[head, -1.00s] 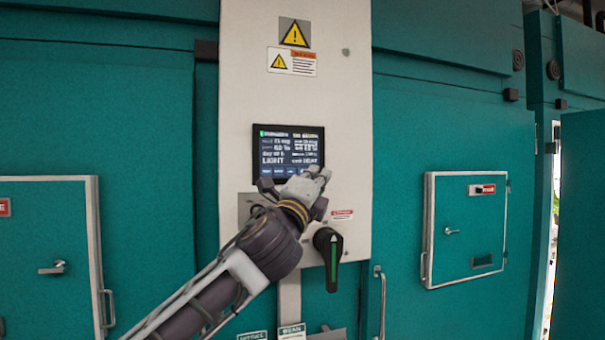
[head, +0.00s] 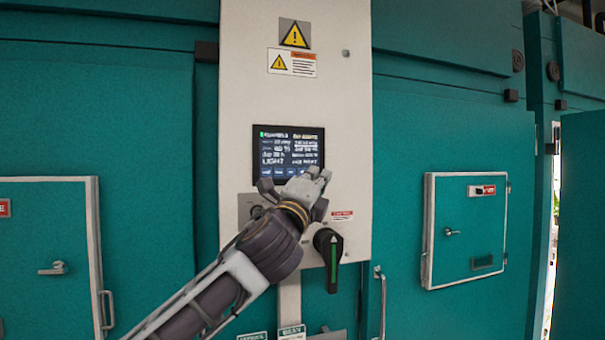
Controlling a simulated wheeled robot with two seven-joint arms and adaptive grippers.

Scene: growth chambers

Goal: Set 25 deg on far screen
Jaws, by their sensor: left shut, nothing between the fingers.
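A dark screen (head: 288,148) with white text and a green mark at its top left is set in a pale control panel (head: 343,110). It has two columns of readings, too blurred to read surely; the large word at lower left looks like LIGHT. A row of blue buttons runs along its bottom edge. My left gripper (head: 322,174) is shut and empty at the screen's lower right corner, covering that corner. I cannot tell whether its fingertips touch the screen. My right gripper is not in view.
A black rotary handle (head: 329,258) with a green stripe sits just below right of my gripper. Warning labels (head: 293,62) are above the screen. Teal chamber walls hold a small door at left (head: 45,245) and another at right (head: 465,227).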

